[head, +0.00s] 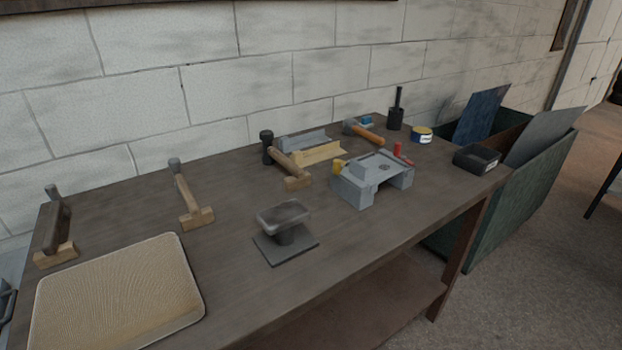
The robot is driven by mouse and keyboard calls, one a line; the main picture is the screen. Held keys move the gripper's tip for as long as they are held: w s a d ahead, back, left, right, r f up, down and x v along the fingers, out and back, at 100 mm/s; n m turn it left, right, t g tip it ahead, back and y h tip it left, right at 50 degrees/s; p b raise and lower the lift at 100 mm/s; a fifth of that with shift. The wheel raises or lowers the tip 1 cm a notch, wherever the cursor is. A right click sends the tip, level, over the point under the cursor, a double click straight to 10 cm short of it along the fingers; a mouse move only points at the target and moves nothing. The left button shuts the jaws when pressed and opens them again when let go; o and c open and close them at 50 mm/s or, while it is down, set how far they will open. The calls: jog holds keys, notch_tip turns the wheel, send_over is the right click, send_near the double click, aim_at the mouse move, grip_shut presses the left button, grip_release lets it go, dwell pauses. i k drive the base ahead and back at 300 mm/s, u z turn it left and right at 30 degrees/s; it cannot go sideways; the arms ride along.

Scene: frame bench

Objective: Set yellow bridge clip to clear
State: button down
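A grey bridge-shaped block (373,178) stands on the workbench (225,255), right of the middle. It has a gap under its top and a small dark round mark on top. A small yellow piece (338,167), perhaps the yellow bridge clip, shows at its left back corner. It is too small to tell how it is set. A small red piece (397,150) stands upright at the block's back right. My gripper is not in view.
Several wooden-handled tools, such as a mallet (287,163), lie along the back. A small anvil-like stand (285,229) is in front of the block. A ribbed tan mat (120,290) lies front left. A black box (476,158) sits near the right edge. Bare bench lies between.

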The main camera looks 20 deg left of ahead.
aim_at(338, 165)
jog(key=k, duration=0.2)
jog(key=u, duration=0.65)
jog(key=i, duration=1)
jog(key=z, duration=0.05)
